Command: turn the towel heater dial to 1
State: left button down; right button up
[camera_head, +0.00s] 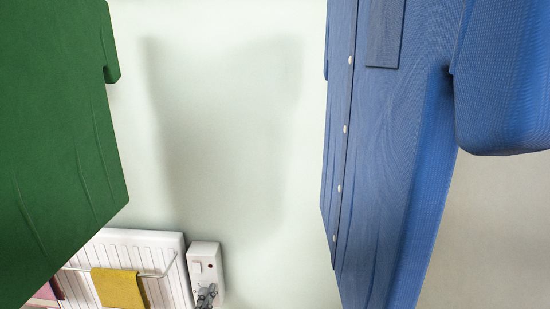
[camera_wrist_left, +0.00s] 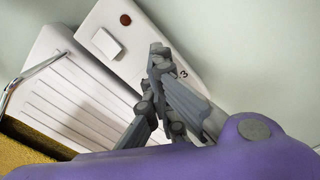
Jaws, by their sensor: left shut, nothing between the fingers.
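The towel heater (camera_head: 170,262) is a white ribbed panel on the wall at the bottom left of the head view. Its white control box (camera_head: 205,250) is beside it on the right, with a rocker switch and a small red light. In the left wrist view the control box (camera_wrist_left: 150,28) shows a printed 3 beside my fingers. The dial itself is hidden behind my left gripper or cannot be made out. My left gripper (camera_head: 206,292) is shut and empty, in front of the lower part of the box; its fingertips (camera_wrist_left: 158,55) appear at or very near the box face.
A yellow towel (camera_head: 120,289) hangs on the heater's metal rail (camera_wrist_left: 30,78). A large green garment (camera_head: 55,140) hangs at the left and a blue garment (camera_head: 395,150) at the right. The pale wall between them is bare.

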pick_arm(q)
jog(key=shift+w+a+r, duration=0.2)
jog(key=shift+w+a, duration=0.05)
jog(key=shift+a, duration=0.2)
jog(key=shift+d, duration=0.15)
jog(key=shift+d+f, duration=0.2)
jog(key=shift+f, duration=0.05)
jog(key=shift+d+f, duration=0.15)
jog(key=shift+w+f, duration=0.1)
jog(key=shift+f, duration=0.15)
jog(key=shift+d+r, duration=0.1)
jog(key=shift+d, duration=0.05)
jog(key=s, duration=0.6)
jog(key=shift+d+r+p, duration=0.2)
jog(key=shift+d+p, duration=0.05)
jog(key=shift+p, duration=0.05)
